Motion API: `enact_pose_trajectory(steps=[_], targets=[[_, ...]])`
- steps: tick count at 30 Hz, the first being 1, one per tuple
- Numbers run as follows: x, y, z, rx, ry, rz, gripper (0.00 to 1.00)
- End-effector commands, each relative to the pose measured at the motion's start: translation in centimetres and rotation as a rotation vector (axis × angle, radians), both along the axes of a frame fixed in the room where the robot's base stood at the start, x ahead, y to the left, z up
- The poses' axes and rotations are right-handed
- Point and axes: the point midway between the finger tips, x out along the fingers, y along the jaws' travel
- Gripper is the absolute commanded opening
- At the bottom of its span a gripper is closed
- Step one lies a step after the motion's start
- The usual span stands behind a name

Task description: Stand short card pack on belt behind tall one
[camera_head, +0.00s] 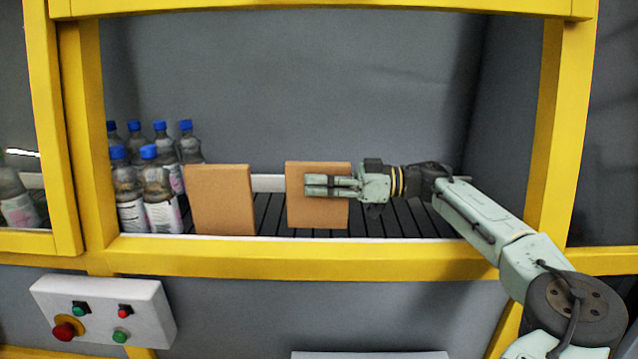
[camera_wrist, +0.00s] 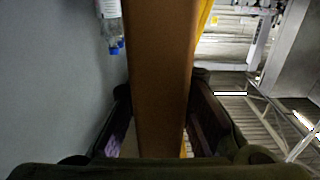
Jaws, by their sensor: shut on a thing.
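The tall card pack (camera_head: 222,205) stands upright on the dark slatted belt (camera_head: 390,222), beside the bottles. The short card pack (camera_head: 308,212) is upright to its right, with a gap of belt between the two. My gripper (camera_head: 332,186) reaches in from the right and is shut on the short pack, its fingers across the upper half. I cannot tell whether the pack's lower edge touches the belt. In the wrist view the held pack (camera_wrist: 160,75) fills the space between my fingers (camera_wrist: 160,112) and hides much of what lies beyond.
Several blue-capped bottles (camera_head: 160,195) stand at the belt's left end. A yellow frame (camera_head: 300,258) borders the opening, with its lower beam in front of the belt. A control box (camera_head: 103,310) hangs below left. Bare belt lies right of the held pack, under my arm.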

Motion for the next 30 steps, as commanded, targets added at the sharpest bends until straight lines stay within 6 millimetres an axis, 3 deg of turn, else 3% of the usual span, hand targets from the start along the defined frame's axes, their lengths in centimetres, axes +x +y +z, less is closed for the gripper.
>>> enact_pose_trajectory(steps=[3, 14, 15, 24, 30], targets=[[0.0, 0.0, -1.1, 0.001, 0.0, 0.0, 0.0], [0.0, 0.0, -1.6, 0.001, 0.0, 0.0, 0.0], [0.0, 0.0, -1.6, 0.0, -0.001, 0.0, 0.19], [0.0, 0.0, -1.6, 0.0, -0.001, 0.0, 0.38], [0.0, 0.0, -1.6, 0.0, -0.001, 0.0, 0.38]])
